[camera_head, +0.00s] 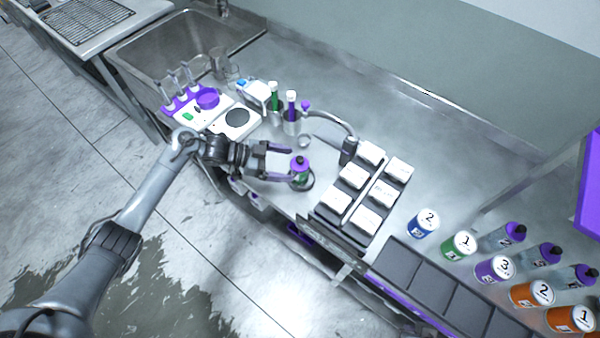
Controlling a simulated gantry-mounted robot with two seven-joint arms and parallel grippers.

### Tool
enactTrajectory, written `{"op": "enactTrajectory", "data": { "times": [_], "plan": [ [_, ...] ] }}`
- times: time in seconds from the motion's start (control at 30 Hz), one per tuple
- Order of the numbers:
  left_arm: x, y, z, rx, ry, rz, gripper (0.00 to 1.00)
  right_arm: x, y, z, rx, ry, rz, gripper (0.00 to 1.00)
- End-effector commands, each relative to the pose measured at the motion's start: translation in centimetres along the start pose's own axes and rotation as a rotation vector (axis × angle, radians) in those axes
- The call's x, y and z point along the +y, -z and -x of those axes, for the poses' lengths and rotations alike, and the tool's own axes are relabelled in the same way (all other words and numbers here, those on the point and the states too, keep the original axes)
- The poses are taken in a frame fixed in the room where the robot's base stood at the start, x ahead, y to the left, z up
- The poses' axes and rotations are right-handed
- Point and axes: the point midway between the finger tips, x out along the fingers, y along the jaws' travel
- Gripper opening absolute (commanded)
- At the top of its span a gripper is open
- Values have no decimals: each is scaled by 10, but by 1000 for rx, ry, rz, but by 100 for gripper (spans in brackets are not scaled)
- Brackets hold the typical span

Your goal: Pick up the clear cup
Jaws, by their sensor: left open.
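What looks like a clear cup (220,66) stands at the back, near the sink's right side; its outline is faint. My left gripper (287,164) is open over the steel counter, well in front of that cup and to its right. A green bottle with a purple cap (299,171) stands right at the left gripper's fingertips. I cannot tell whether the fingers touch it. My right gripper is not in view.
A scale (237,119), a purple rack (183,98) and holders with green and purple tubes (291,124) stand behind the gripper. A black tray of white blocks (333,199) lies right of it. Numbered cans (459,245) and bottles fill the right. The back counter (370,110) is clear.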

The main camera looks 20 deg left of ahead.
Motion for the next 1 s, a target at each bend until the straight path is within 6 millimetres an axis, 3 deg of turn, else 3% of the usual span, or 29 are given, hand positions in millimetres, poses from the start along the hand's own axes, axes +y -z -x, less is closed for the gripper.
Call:
{"op": "enactTrajectory", "data": {
  "times": [0.17,0.5,0.83,1.0],
  "plan": [
    [0,1,-10,2,0,0,90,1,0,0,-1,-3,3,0],
    [-1,2,-49,1,1,1,90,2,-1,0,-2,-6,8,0],
    [-1,2,-54,0,1,0,90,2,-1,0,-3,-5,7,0],
    [-1,2,-54,0,1,0,64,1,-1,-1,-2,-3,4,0]
  ]
}}
